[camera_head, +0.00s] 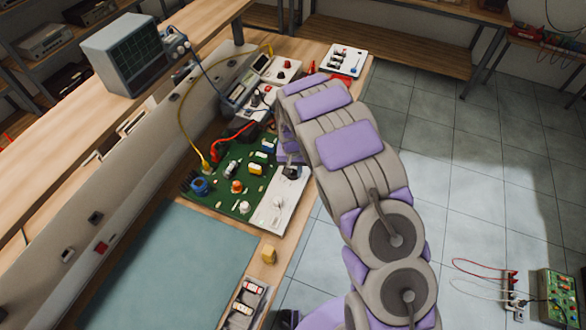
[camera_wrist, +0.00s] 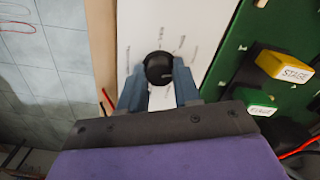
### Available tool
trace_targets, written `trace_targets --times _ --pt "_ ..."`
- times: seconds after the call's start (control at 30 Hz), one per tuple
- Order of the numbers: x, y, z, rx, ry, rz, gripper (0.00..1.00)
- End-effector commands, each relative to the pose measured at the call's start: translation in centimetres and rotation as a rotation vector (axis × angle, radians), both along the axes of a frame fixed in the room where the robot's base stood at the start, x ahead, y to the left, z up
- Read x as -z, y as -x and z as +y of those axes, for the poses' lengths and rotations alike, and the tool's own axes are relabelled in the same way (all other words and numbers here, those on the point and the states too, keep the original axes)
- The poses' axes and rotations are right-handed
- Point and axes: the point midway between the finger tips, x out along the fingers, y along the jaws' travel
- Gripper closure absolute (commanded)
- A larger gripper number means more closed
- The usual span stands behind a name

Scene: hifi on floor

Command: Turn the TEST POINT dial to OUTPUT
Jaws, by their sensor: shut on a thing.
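A round black dial (camera_wrist: 159,68) sits on a white panel (camera_wrist: 133,22) in the wrist view. Faint labels surround it, too small to read. My gripper (camera_wrist: 160,88) is shut on the dial, with one blue-grey finger on each side of it. A pale mark shows on the dial's right side. In the head view the dial (camera_head: 291,171) is at the top of the white panel (camera_head: 273,214), partly hidden by my arm, and my gripper is mostly hidden there.
A green circuit board (camera_head: 228,205) with several parts adjoins the panel. A yellow block labelled STAGE (camera_wrist: 284,66) stands near the dial. Yellow, red and black cables run over the board. An oscilloscope (camera_head: 128,55) stands on the upper shelf. A blue-green mat (camera_head: 165,270) lies in front.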

Motion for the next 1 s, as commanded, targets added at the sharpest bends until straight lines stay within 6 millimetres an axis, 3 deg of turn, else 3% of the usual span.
trace_targets --times 0.27,0.3,0.53,0.83,1.0 --pt "0.0 0.0 0.1 -0.001 -0.001 -0.001 0.98" --pt "0.0 0.0 0.1 -0.001 -0.001 -0.001 0.66" --pt "0.0 0.0 0.1 -0.001 -0.001 0.000 0.44" --pt "-0.2 0.0 0.0 -0.001 -0.001 -0.001 0.42" --pt "-2.1 -0.1 0.0 -0.001 -0.002 -0.004 0.42"
